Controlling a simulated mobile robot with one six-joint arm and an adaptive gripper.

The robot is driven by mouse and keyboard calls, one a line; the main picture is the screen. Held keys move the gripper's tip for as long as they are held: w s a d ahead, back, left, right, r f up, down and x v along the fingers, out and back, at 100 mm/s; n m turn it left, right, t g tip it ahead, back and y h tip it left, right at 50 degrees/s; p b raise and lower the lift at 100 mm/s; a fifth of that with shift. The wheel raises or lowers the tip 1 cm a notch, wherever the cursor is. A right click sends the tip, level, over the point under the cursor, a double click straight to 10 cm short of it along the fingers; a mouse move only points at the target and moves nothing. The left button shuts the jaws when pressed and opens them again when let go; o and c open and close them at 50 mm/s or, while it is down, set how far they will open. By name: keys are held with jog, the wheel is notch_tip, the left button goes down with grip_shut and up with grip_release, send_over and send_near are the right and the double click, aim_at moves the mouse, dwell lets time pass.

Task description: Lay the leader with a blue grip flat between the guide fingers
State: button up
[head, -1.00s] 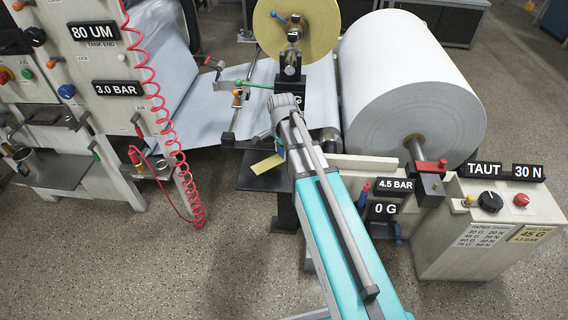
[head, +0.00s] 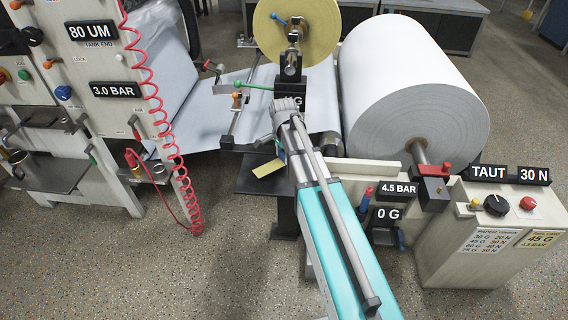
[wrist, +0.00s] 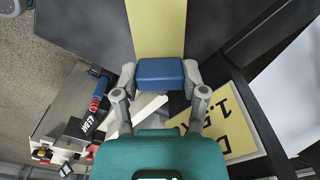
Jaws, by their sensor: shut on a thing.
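My gripper (wrist: 160,76) is shut on the blue grip (wrist: 160,71) of the leader, one finger at each side. The leader's pale yellow strip (wrist: 157,27) runs from the grip to the top edge of the wrist view, over a dark surface. In the head view my gripper is mostly hidden by my arm, above the dark shelf beside the web. A small yellow piece (head: 268,166) shows there over the shelf; I cannot tell whether it is the leader. I cannot clearly make out the guide fingers in either view.
A large white paper roll (head: 405,85) stands right of my arm, a yellow roll (head: 296,30) behind it. A control box (head: 490,235) is at right. A red coiled hose (head: 165,130) hangs at left. A yellow printed card (wrist: 226,128) lies right of my gripper.

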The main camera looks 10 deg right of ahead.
aim_at(283, 162)
jog(key=shift+f+b, duration=1.2)
jog(key=shift+f, duration=0.3)
jog(key=shift+f, duration=0.1)
jog(key=o, duration=0.9)
jog(key=shift+o, duration=0.2)
notch_tip(283, 162, up, 12)
jog(key=p, duration=1.2)
